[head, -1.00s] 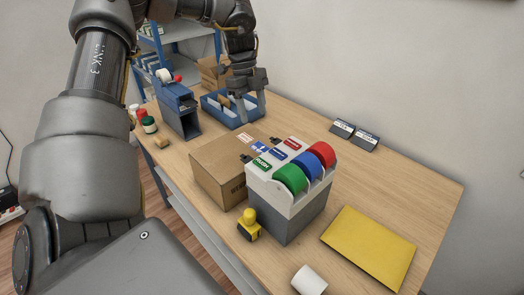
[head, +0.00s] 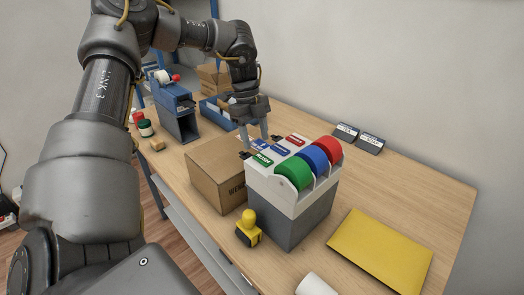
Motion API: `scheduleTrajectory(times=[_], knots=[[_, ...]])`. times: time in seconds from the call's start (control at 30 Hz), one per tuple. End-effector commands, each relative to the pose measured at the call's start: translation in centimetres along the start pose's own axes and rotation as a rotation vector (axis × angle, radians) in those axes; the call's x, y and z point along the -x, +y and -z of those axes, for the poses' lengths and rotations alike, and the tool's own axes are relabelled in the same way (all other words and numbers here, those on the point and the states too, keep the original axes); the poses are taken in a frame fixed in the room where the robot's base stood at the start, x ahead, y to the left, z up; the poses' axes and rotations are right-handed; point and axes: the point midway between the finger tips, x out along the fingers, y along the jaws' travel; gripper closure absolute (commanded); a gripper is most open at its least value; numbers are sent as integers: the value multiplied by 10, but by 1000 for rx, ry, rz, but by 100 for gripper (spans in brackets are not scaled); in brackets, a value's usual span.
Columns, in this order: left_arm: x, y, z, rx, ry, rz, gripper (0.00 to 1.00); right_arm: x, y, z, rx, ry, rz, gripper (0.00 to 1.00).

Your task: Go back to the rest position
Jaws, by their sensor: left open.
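My left gripper (head: 254,134) is open and points down, with its two fingers apart and nothing seen between them. It is behind the label dispenser (head: 297,215) and beside the far end of the cardboard box (head: 217,178), partly in front of the blue bin (head: 213,112). Whether its fingertips touch anything is hard to tell, as the dispenser and box are close to them. My left arm crosses the left and top of the view. My right gripper is not in view.
The dispenser carries green, blue and red rolls. A yellow stamp (head: 249,229), a yellow envelope (head: 381,250) and a white roll (head: 318,285) lie near the front. A blue tape dispenser (head: 176,104) stands farther left. Two small signs (head: 358,138) stand by the wall.

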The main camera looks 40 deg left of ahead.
Motion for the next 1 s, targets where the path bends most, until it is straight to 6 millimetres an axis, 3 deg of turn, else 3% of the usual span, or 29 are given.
scheduleTrajectory(times=[0.17,0.37,1.0], knots=[[1,0,0,0,0,0,46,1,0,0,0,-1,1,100],[1,0,0,0,0,0,68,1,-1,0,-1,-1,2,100],[10,0,0,1,0,-1,69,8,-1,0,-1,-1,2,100]])
